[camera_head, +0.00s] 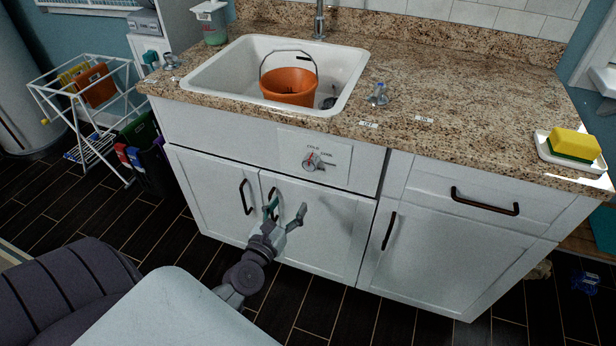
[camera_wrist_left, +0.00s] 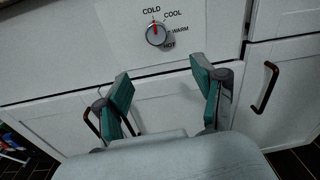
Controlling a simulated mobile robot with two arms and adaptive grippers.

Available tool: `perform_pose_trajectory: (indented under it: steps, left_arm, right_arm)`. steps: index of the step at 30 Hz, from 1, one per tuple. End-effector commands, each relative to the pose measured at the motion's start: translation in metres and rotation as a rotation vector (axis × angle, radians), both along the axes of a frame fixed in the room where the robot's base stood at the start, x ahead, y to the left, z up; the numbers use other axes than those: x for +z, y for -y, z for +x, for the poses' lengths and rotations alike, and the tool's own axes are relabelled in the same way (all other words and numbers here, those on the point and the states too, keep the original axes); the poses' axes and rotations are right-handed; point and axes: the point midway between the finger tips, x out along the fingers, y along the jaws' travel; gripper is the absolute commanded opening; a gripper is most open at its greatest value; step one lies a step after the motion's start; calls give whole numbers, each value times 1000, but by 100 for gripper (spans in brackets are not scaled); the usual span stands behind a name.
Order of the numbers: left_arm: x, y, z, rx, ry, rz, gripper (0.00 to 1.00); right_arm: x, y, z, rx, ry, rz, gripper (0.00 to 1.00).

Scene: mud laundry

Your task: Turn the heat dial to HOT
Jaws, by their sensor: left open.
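The heat dial (camera_head: 313,160) is a round grey knob with a red pointer on a white panel on the cabinet front below the sink. In the left wrist view the dial (camera_wrist_left: 156,33) has labels COLD, COOL, WARM and HOT running clockwise from the top. Its red pointer is up at COLD. My left gripper (camera_head: 286,210) is open and empty, in front of the cabinet doors and below the dial, apart from it. In the left wrist view its two green-padded fingers (camera_wrist_left: 167,98) are spread, with the dial beyond and above them. My right gripper is not in view.
Dark door handles (camera_head: 246,197) stick out near my left gripper, and another handle (camera_head: 389,231) is to the right. The granite counter (camera_head: 460,105) overhangs above the dial. An orange bucket (camera_head: 290,88) stands in the sink (camera_head: 222,72). The panel around the dial is clear.

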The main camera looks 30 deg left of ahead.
Motion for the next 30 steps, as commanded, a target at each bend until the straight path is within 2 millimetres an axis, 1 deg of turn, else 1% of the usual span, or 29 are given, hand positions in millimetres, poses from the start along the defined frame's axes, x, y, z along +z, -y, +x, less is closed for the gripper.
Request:
perform_pose_trajectory:
  steps: [1,3,5,8,13,18,21,25,30]
  left_arm:
    - [6,-2,1,6,26,-44,69]
    - [12,-4,4,12,47,-81,69]
    - [14,-5,9,13,52,-92,69]
    - [16,-8,23,13,53,-92,69]
    - [16,-15,59,13,52,-89,69]
    - [14,-23,94,13,51,-88,69]
    - [13,-26,111,12,49,-88,69]
    - [12,-29,126,11,48,-88,69]
    - [12,-31,135,11,47,-87,69]
  right_arm:
    - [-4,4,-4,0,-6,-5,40]
    - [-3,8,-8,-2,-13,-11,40]
    - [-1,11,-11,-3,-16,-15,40]
    - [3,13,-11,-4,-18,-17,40]
    - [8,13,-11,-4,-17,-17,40]
    - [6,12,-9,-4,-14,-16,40]
    - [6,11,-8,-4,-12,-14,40]
    - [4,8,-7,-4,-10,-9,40]
    - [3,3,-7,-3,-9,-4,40]
